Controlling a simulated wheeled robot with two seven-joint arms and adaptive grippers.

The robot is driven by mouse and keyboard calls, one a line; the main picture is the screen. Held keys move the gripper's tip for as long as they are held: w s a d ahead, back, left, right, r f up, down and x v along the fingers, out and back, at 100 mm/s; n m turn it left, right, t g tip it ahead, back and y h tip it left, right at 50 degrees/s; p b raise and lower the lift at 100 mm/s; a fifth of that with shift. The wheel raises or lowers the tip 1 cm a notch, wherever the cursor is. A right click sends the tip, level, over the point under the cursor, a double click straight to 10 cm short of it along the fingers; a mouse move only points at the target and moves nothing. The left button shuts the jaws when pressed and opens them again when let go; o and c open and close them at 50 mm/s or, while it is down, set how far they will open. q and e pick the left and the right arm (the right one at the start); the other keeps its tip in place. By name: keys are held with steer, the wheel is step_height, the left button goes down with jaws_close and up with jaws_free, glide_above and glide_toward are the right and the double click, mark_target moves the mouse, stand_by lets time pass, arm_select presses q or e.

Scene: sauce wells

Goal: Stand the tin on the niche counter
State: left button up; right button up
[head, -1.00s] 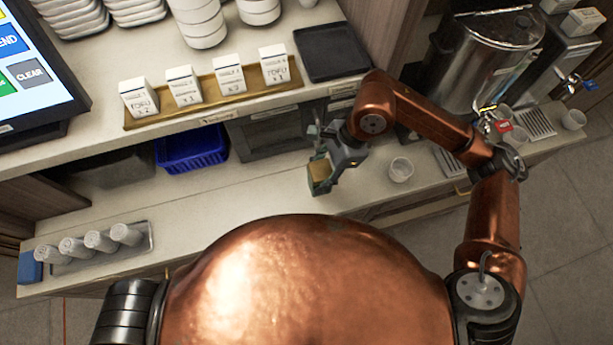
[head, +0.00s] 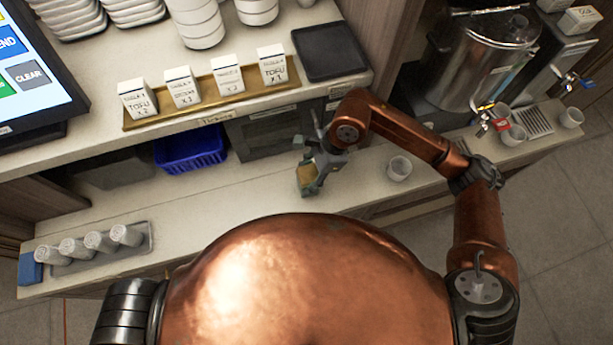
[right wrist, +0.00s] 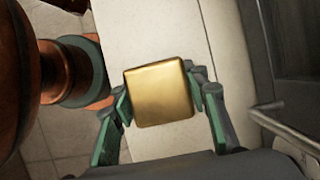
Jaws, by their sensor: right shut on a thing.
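The tin is a small gold box with rounded edges. In the right wrist view the tin (right wrist: 160,94) sits between the two fingers of my right gripper (right wrist: 160,100), which touch it from both sides. In the head view the tin (head: 306,179) is at the tip of my right gripper (head: 310,176), over the lower niche counter (head: 225,205) below the upper shelf. I cannot tell whether the tin's bottom touches the counter. My left gripper is not in view.
A white cup (head: 399,168) stands right of my right gripper. A blue basket (head: 190,152) and a dark oven-like box (head: 270,133) sit at the niche's back. A tray with several cups (head: 125,236) lies far left. The counter between is clear.

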steer(key=shift+f, duration=0.2)
steer(key=o, duration=1.3)
steer(key=shift+r, duration=0.3)
steer(key=v, duration=0.7)
steer(key=shift+d+r, duration=0.1)
steer(key=shift+r, duration=0.15)
